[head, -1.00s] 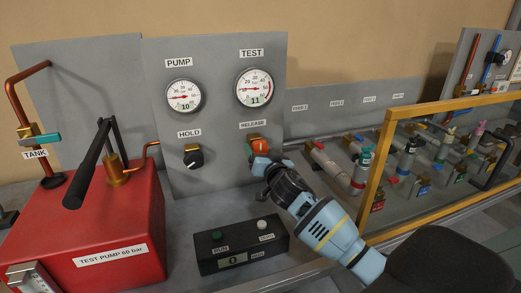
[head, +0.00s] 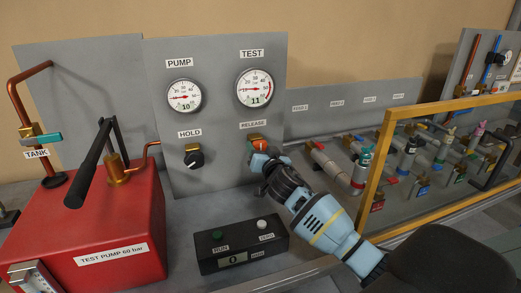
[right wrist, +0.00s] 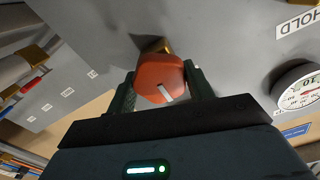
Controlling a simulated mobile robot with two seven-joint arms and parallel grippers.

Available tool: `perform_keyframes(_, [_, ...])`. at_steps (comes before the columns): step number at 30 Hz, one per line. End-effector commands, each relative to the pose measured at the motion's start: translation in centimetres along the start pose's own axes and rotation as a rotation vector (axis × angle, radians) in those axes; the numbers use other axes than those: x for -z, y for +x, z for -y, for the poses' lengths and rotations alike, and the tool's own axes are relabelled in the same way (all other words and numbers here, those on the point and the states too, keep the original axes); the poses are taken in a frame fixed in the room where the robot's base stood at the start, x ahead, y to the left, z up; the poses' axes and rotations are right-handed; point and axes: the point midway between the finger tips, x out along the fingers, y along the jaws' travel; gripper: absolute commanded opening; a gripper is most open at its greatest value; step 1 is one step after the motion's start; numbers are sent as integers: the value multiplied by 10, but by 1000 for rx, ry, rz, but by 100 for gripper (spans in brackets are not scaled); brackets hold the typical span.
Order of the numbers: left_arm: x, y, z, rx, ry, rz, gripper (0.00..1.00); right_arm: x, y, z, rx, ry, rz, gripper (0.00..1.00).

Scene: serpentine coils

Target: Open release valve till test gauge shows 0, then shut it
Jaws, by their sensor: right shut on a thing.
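The release valve has an orange-red knob (head: 258,145) on a brass body under the RELEASE label on the grey panel (head: 215,120). My right gripper (head: 262,158) is at the knob and covers part of it. In the right wrist view its two fingers (right wrist: 160,88) are shut on the knob (right wrist: 158,75), which has a white pointer mark. My left gripper is not in view.
A black HOLD knob (head: 194,158) sits left of the release valve. A black box (head: 240,246) with a green and a white button and a display showing 0 stands below. The red test pump (head: 95,225) is at left. A yellow frame (head: 378,175) stands right of my arm.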

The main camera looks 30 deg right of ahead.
Motion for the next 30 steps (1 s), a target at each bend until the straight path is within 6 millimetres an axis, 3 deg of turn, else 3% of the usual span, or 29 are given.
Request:
perform_keyframes(11, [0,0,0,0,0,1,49,0,0,0,-1,-110,0,29])
perform_keyframes(30, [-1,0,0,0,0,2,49,-1,0,1,0,-682,1,29])
